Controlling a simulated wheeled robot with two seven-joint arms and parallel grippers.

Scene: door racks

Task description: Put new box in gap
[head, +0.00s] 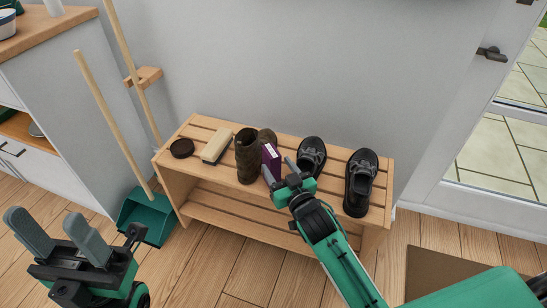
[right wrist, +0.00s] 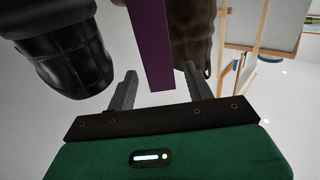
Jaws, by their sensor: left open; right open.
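A purple box (head: 270,159) with a pale top edge stands upright on the wooden rack (head: 195,192), in the space between a pair of brown boots (head: 247,158) and a pair of black shoes (head: 311,156). My right gripper (head: 281,172) is open at the front of the box. In the right wrist view the purple box (right wrist: 153,40) shows between the two spread fingers, with space on both sides. My left gripper (head: 47,232) is open and empty at the lower left, away from the rack. The underside of the box is hidden in the head view.
A brush (head: 216,146) and a dark round tin (head: 182,148) lie on the rack's left end. A green dustpan (head: 147,217) and a broom handle stand left of the rack. A cabinet (head: 50,95) is at left, a glass door at right.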

